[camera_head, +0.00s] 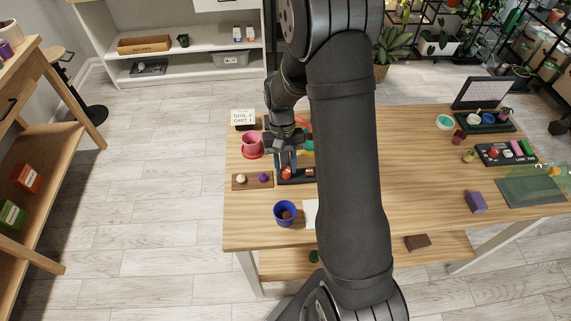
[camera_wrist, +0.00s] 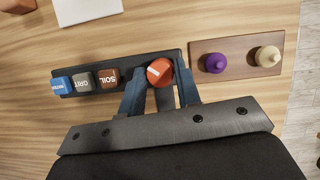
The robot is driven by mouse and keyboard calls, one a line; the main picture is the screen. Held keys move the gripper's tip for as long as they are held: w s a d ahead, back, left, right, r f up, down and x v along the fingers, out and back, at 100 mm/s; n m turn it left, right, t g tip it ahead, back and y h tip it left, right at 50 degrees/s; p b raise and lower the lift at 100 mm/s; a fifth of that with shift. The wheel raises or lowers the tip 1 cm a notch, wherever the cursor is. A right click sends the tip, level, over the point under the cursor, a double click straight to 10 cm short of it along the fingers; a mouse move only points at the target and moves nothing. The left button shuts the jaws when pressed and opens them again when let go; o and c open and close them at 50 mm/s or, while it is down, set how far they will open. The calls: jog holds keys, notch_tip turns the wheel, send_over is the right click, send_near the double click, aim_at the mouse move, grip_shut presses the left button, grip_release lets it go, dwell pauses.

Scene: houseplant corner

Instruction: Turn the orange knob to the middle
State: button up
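The orange knob (camera_wrist: 160,72) sits at one end of a dark control panel (camera_wrist: 120,62). A white line on its top runs almost sideways in the wrist view. Blue, grey and brown labelled blocks stand along the same panel; the brown one reads SOIL. My gripper (camera_wrist: 158,76) has one blue finger on each side of the knob, with the fingertips very near its edges. I cannot tell whether they touch or press it. In the head view the knob (camera_head: 286,172) shows between the fingers of my gripper (camera_head: 289,167), and my arm hides part of the panel.
A wooden board (camera_wrist: 240,58) with a purple peg (camera_wrist: 215,62) and a cream peg (camera_wrist: 267,56) lies close beside the panel. A pink pot (camera_head: 251,146) and a blue cup (camera_head: 284,212) stand nearby. White paper (camera_wrist: 88,8) lies on the table.

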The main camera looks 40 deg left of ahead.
jog(key=c, duration=0.5)
jog(key=shift+o, duration=0.2)
jog(key=m+y, duration=0.1)
jog(key=m, duration=0.1)
jog(key=m+g, duration=0.1)
jog(key=m, duration=0.2)
jog(key=shift+w+d+y, duration=0.1)
jog(key=shift+w+y, duration=0.05)
jog(key=shift+y, duration=0.25)
jog(key=shift+d+m+y, duration=0.1)
jog(key=shift+m+y, duration=0.8)
jog(key=shift+m, duration=1.5)
jog(key=o, duration=1)
jog(key=shift+c, duration=0.2)
